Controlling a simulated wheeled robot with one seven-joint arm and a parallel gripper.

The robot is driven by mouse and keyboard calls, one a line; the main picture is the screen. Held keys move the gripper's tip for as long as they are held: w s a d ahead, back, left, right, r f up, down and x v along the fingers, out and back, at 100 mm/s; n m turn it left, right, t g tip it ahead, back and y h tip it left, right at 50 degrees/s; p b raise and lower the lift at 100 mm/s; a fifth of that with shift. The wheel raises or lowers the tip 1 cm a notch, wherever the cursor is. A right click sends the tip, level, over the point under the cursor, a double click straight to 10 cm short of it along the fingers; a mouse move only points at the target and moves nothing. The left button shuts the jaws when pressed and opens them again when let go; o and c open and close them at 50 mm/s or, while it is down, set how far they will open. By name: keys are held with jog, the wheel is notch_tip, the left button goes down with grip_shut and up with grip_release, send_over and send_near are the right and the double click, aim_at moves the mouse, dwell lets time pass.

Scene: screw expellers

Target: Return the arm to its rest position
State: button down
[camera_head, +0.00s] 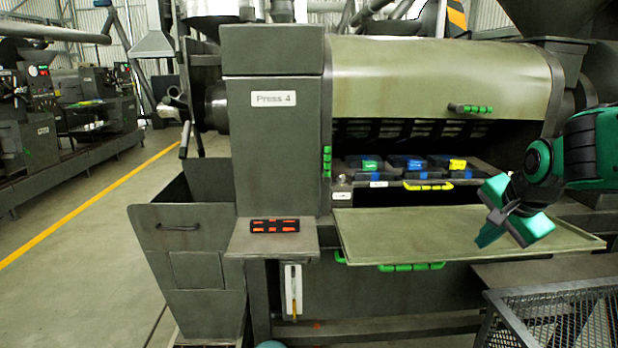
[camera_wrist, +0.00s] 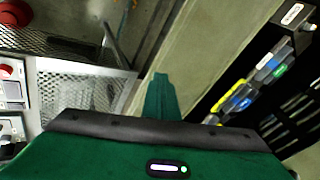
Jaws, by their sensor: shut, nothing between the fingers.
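My gripper (camera_head: 492,228) is at the right in the head view, above the right part of the pulled-out tray (camera_head: 420,228) of the press (camera_head: 275,140) marked "Press 4". Its fingers are closed together with nothing held. In the wrist view, the green shut fingers (camera_wrist: 160,98) point at the tray surface (camera_wrist: 215,45). My green and black arm comes in from the right edge of the head view.
A small shelf (camera_head: 270,240) holds a black and orange item (camera_head: 275,226). The floor at left (camera_head: 80,250) is clear.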

jog(key=s+d+f+n+g, duration=0.1)
jog(key=s+f+n+g, duration=0.2)
jog(key=s, duration=1)
jog(key=s+d+f+n+g+y, duration=0.1)
jog(key=s+f+n+g, duration=0.2)
jog(key=s, duration=1.1)
notch_tip(320, 180, down, 2)
jog(key=shift+s+d+f+n, duration=0.2)
jog(key=shift+d+n, duration=0.15)
jog(key=shift+n, duration=0.45)
